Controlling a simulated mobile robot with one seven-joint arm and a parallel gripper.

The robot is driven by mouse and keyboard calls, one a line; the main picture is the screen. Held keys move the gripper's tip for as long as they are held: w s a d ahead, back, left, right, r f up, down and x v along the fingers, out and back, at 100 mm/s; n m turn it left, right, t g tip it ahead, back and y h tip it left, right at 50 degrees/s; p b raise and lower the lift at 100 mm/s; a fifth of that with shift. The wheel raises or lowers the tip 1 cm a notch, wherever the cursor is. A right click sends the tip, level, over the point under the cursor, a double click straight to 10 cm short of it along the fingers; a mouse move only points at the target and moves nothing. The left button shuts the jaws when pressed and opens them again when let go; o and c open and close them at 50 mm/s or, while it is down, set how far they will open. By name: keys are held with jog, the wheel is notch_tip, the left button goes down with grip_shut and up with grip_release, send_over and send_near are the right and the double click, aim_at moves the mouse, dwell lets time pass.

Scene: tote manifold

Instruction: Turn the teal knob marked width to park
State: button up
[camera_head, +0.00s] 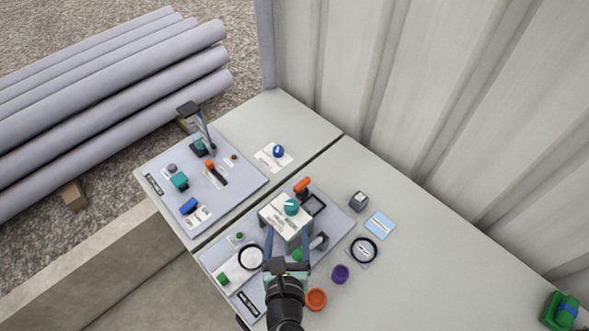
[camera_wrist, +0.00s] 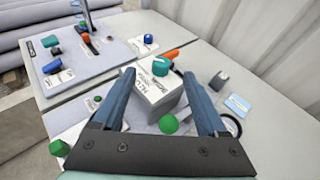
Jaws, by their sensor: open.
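A teal knob (camera_head: 291,207) sits on top of a white box (camera_head: 279,221) with dark printed lettering, on the near grey panel. The knob also shows in the wrist view (camera_wrist: 160,65), with a pale pointer mark on it. Another teal knob (camera_head: 180,181) is on the far left panel. The lettering is too small to read surely, so I cannot tell which is marked width. My gripper (camera_head: 288,236) is open and empty, its blue fingers pointing toward the white box. In the wrist view the finger tips lie left and right of the box; the depth gap is unclear.
An orange handle (camera_head: 303,186) stands just behind the box. A green ball knob (camera_wrist: 168,124) is between my fingers, nearer the wrist. A black ring (camera_head: 364,250), purple knob (camera_head: 340,273) and orange ring (camera_head: 316,299) lie right. A corrugated wall (camera_head: 420,90) rises behind.

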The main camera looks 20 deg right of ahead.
aim_at(291, 206)
jog(key=shift+m+g, duration=0.3)
jog(key=x, duration=0.4)
jog(key=f+b+x, duration=0.1)
jog(key=x, duration=0.3)
jog(key=b+x, duration=0.1)
jog(key=x, duration=0.3)
jog(key=shift+d+f, duration=0.3)
jog(key=shift+s, duration=0.1)
jog(key=shift+r, duration=0.1)
grip_shut()
